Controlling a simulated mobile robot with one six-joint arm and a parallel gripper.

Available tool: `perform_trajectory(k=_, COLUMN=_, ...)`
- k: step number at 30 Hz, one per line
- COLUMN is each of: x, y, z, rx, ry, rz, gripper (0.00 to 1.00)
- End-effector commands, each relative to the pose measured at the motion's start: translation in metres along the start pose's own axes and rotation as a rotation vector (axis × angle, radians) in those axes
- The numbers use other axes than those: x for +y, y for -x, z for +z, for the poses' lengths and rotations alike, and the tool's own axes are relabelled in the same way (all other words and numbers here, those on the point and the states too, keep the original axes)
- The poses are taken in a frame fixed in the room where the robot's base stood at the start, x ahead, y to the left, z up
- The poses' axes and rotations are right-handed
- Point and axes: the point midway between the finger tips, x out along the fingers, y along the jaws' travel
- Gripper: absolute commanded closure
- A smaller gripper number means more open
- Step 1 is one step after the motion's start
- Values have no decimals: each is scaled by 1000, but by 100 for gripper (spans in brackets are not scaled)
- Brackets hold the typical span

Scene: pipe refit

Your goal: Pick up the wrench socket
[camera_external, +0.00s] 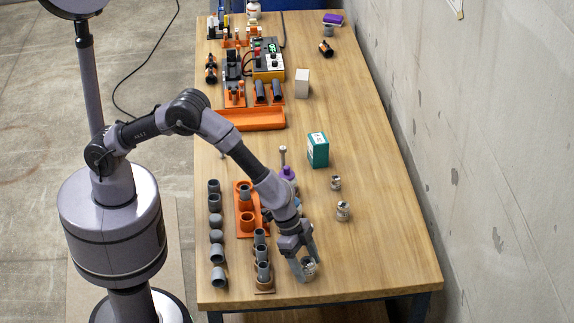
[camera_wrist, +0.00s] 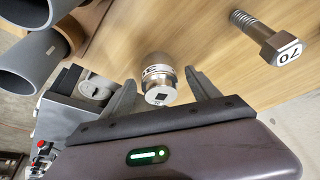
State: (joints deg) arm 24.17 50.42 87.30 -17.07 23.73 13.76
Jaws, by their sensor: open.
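A silver, cylindrical wrench socket (camera_wrist: 159,80) with a square hole in its end face stands between the two fingers of my gripper (camera_wrist: 161,77) in the wrist view. The fingers are open, one on each side of it, and I cannot tell whether either touches it. In the external view my gripper (camera_external: 304,266) is low over the near end of the table, and the socket (camera_external: 310,267) shows partly between the fingers.
A hex bolt marked 70 (camera_wrist: 268,40) lies right of the socket in the wrist view. Grey pipe pieces (camera_wrist: 22,66) are at left. The table's right side is mostly clear.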

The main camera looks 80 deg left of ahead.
Motion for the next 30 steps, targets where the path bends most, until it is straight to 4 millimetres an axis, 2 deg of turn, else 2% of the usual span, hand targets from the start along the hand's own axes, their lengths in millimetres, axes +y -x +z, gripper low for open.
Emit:
perform_trajectory(k=1, x=0, y=-5, z=0, rx=1, ry=0, rz=0, gripper=30)
perform_trajectory(k=6, x=0, y=-2, z=-1, rx=1, ry=0, rz=0, gripper=32)
perform_trajectory(k=15, x=0, y=-2, z=-1, rx=1, ry=0, rz=0, gripper=90)
perform_trajectory(k=17, x=0, y=-2, z=-1, rx=1, ry=0, rz=0, gripper=100)
perform_trajectory(k=25, x=0, y=2, z=-3, rx=2, ry=0, rz=0, gripper=100)
perform_trajectory(k=30, x=0, y=42, z=-20, rx=5, ry=0, rz=-1, gripper=100)
